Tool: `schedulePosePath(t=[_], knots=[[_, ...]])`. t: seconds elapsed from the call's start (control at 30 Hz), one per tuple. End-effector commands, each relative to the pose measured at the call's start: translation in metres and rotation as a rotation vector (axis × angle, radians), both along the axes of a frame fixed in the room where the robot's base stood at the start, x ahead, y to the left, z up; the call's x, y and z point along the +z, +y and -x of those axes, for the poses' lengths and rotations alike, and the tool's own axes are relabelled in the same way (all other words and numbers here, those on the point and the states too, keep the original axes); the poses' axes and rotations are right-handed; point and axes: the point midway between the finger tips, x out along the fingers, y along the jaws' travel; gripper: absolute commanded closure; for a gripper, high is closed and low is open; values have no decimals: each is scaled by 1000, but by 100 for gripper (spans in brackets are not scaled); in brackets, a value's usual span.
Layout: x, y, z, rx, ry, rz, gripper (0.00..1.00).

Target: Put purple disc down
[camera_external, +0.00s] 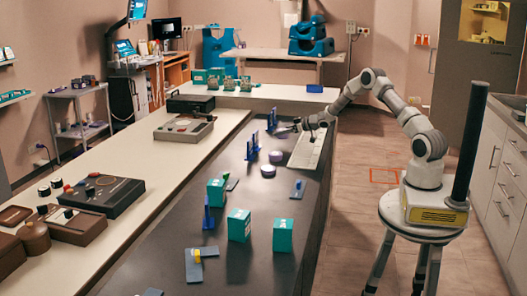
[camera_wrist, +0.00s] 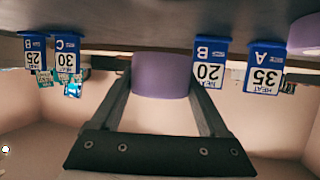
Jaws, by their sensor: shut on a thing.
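My gripper (camera_wrist: 162,100) is shut on a purple disc (camera_wrist: 160,76), which sits between its two fingers in the upside-down wrist view. The held disc's edge is close to the dark tabletop (camera_wrist: 150,35); I cannot tell if it touches. In the external view my gripper (camera_external: 300,124) is low over the far part of the dark table (camera_external: 261,205), and the held disc is too small to make out. Another purple disc (camera_wrist: 305,34) shows at the right edge of the wrist view.
Blue label stands marked 35 A (camera_wrist: 264,68), 20 B (camera_wrist: 210,65), 30 C (camera_wrist: 67,55) and 25 (camera_wrist: 35,54) are near my gripper. A pale keyboard-like panel (camera_external: 306,151) lies beside it. Green boxes (camera_external: 239,225) stand nearer the camera.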

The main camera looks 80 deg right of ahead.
Motion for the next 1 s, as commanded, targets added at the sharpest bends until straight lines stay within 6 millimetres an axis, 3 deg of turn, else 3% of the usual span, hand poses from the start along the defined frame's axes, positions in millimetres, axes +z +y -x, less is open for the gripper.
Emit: schedulePosePath(t=[0.2, 0.97, 1.0], knots=[[-32, 0, 0, 0, 0, -1, 84], [-48, 0, 1, 1, 3, -1, 84], [-49, 0, 1, 1, 4, -2, 18]])
